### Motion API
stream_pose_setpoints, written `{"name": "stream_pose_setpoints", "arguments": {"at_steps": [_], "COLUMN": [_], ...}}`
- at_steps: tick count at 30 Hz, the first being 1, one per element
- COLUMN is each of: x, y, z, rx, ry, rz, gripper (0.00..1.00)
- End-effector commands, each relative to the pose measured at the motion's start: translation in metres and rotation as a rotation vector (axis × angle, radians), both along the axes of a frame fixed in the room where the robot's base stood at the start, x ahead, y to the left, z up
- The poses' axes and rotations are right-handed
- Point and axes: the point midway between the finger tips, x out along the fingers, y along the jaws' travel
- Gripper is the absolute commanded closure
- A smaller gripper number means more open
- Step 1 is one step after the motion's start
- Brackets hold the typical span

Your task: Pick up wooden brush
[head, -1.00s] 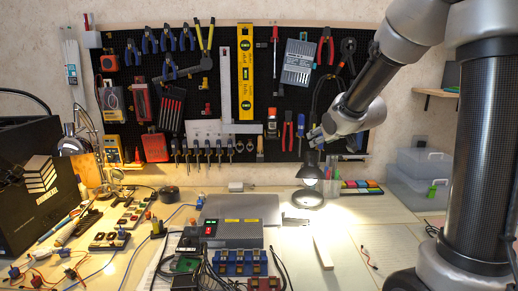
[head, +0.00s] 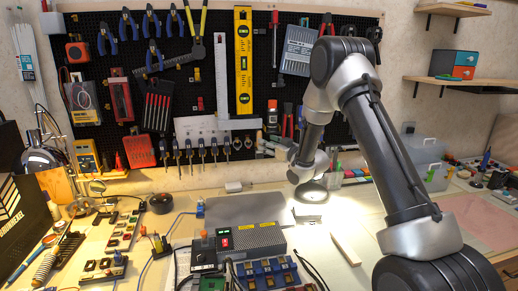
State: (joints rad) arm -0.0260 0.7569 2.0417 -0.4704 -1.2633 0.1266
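Several screwdrivers (head: 201,152) hang close to the left of the brush. A grey box (head: 237,239) and a pale wooden strip (head: 345,248) lie on the table. Shelves (head: 465,83) are at the right.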

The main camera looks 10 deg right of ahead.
Motion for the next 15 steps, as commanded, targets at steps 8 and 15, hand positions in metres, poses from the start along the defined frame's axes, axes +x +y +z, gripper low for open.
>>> {"name": "stream_pose_setpoints", "arguments": {"at_steps": [8,15], "x": [0.034,0.036], "y": [0.017,0.018], "z": [0.000,0.000], "rx": [0.000,-0.001], "ry": [-0.001,0.000], "rz": [0.000,-0.001], "gripper": [0.53,0.53]}}
